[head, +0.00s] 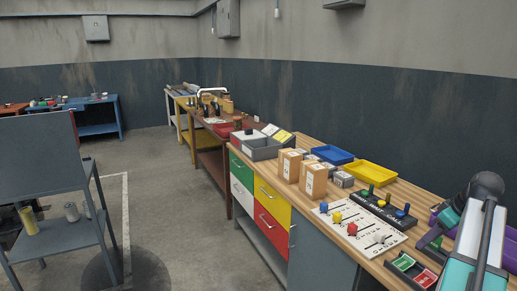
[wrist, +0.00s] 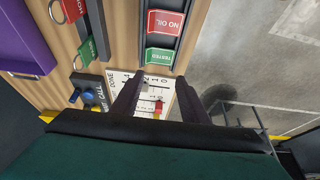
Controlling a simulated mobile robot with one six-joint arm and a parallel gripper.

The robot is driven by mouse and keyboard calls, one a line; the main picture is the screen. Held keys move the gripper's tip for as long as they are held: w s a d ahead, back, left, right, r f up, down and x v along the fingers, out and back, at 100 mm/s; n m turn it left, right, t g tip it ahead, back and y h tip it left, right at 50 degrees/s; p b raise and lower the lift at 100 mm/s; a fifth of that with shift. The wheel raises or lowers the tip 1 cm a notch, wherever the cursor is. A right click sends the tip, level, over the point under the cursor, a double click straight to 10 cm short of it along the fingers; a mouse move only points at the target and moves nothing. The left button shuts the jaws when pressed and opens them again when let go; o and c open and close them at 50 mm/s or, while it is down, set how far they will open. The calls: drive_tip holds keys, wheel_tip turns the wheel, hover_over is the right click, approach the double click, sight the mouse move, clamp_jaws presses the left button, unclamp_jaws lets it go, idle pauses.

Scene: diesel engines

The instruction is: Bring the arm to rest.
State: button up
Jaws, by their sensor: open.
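My gripper (wrist: 158,80) shows in the wrist view, its two dark fingers spread apart with nothing held between them. It is above the workbench, over the white lettered board (wrist: 152,92); I cannot tell the height. My arm (head: 482,235) stands at the right edge of the head view, bent, in front of the bench's near end. The gripper's fingers cannot be made out clearly in the head view.
The wooden bench (head: 330,187) carries the white slider board (head: 350,235), a black call panel (head: 376,205), a tag tray (head: 410,270), cardboard boxes (head: 313,178) and a yellow tray (head: 371,173). A grey cart (head: 55,240) stands left. The floor between is clear.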

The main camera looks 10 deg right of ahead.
drive_tip(key=w+a+f+n+g+y, duration=0.1)
drive_tip(key=w+a+f, duration=0.3)
drive_tip(key=a+f, duration=0.35)
drive_tip(key=w+a+f+n+g+y, duration=0.1)
drive_tip(key=w+a+f+n, duration=0.1)
drive_tip(key=w+a+f, duration=0.5)
drive_tip(key=s+a+f+n+g+y, duration=0.1)
drive_tip(key=s+a+f+g, duration=0.1)
drive_tip(key=a+f, duration=0.75)
drive_tip(key=s+a+f+g, duration=0.2)
drive_tip(key=a+f, duration=0.6)
drive_tip(key=a, duration=0.2)
drive_tip(key=s+a+f+g, duration=0.4)
drive_tip(key=s+a+f, duration=0.9)
drive_tip(key=a+f, duration=0.2)
drive_tip(key=s+f+m+h, duration=0.2)
drive_tip(key=s+f+m, duration=0.1)
drive_tip(key=s, duration=0.4)
drive_tip(key=s+a+f+m+h, duration=0.1)
drive_tip(key=s+f+m+h, duration=0.1)
drive_tip(key=s+f, duration=0.4)
drive_tip(key=s+m, duration=0.1)
drive_tip(key=s, duration=0.1)
drive_tip(key=shift+s+f+m, duration=0.25)
drive_tip(key=shift+s+m, duration=0.05)
